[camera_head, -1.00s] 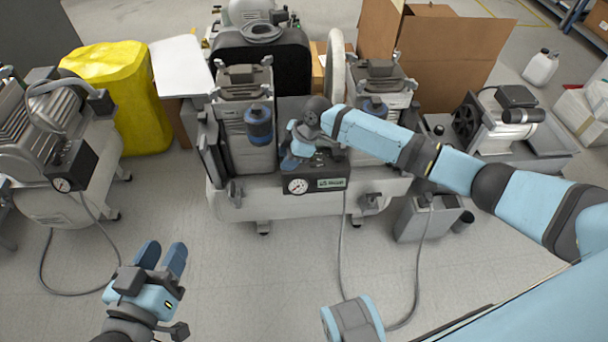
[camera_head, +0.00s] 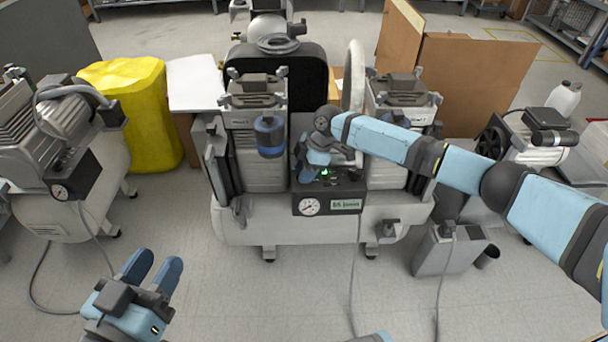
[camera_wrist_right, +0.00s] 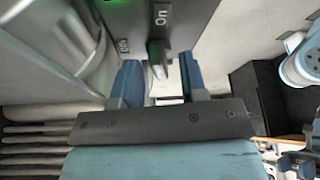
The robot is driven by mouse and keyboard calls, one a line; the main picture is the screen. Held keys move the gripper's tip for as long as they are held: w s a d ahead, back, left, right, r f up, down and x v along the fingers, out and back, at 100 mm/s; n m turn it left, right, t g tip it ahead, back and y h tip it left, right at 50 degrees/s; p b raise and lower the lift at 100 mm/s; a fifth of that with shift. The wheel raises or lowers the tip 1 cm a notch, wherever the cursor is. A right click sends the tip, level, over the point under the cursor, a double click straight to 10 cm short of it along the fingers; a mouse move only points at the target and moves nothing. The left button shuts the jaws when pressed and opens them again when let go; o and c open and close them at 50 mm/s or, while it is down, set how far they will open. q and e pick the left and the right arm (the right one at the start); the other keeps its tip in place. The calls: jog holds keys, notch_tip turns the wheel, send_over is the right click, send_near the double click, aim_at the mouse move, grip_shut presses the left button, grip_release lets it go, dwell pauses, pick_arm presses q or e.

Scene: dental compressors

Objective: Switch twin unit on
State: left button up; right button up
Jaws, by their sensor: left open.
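The twin unit (camera_head: 262,165) stands in the middle of the head view, with two motor blocks above a pale tank. Its dark control box (camera_head: 311,207) carries a round gauge and a small label. A green light (camera_head: 324,172) glows there. My right gripper (camera_head: 310,175) is at the box top. In the right wrist view its blue fingers (camera_wrist_right: 160,82) stand apart around a dark switch lever (camera_wrist_right: 157,60); contact is unclear. "On" is printed beside the lever, and a green glow shows at the top. My left gripper (camera_head: 152,268) is open and empty above the floor at lower left.
Another compressor (camera_head: 62,150) stands at the left, beside a yellow covered object (camera_head: 135,105). Cardboard boxes (camera_head: 470,80) stand behind right, with a smaller machine (camera_head: 530,138) at the right. A grey box (camera_head: 450,252) and cables are on the floor. The front floor is mostly clear.

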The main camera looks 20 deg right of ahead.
pick_arm(q)
jog(key=shift+r, duration=0.15)
pick_arm(e)
jog(key=shift+f, duration=0.1)
grip_shut()
jog(key=shift+r+p, duration=0.2)
jog(key=shift+p, duration=0.3)
jog(key=m+p, duration=0.1)
jog(key=p, duration=0.2)
jog(key=shift+s+r, duration=0.1)
jog(key=shift+r, duration=0.1)
jog(key=shift+f+m+t+p, duration=0.1)
jog(key=shift+m+t+p, duration=0.3)
jog(key=shift+m+p, duration=0.45)
jog(key=shift+f+p, duration=0.3)
jog(key=shift+p, duration=0.1)
pick_arm(q)
jog(key=r, duration=0.1)
jog(key=s+r+n, duration=0.1)
jog(key=r, duration=0.1)
jog(key=r+n+t, duration=0.1)
jog(key=r, duration=0.1)
jog(key=shift+s+d, duration=0.15)
jog(key=shift+d, duration=0.1)
